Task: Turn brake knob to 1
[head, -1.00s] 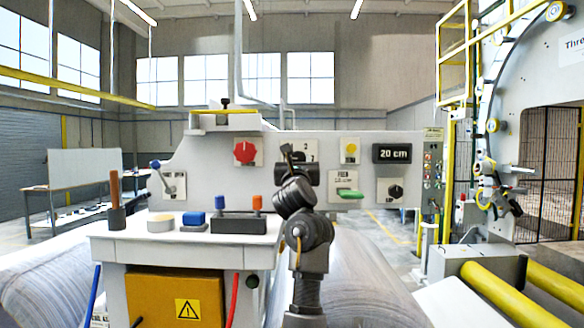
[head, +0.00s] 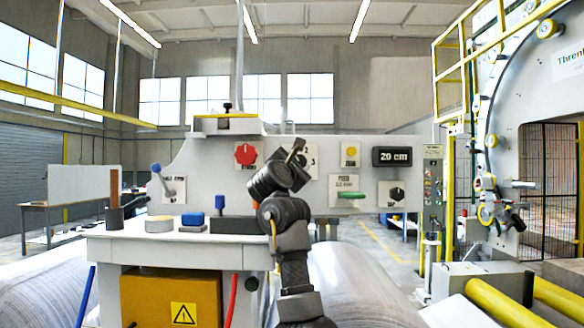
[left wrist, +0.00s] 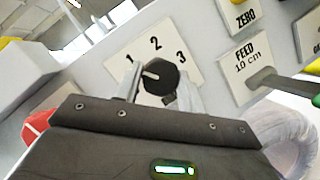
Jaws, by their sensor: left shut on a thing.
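The brake knob (left wrist: 158,78) is a round black knob with a white pointer line, on a white plate marked 1, 2 and 3. In the left wrist view its pointer leans left, towards the 1. My left gripper (left wrist: 158,88) has one finger on each side of the knob and is shut on it. My right gripper is not in view.
The panel (head: 330,160) also holds a red knob (head: 245,154), a yellow button (head: 351,151), a green-handled feed lever (head: 350,195), a "20 cm" display (head: 392,156) and a black dial (head: 397,194). A blue-tipped lever (head: 157,170) stands at left. A table (head: 140,238) with small items is below.

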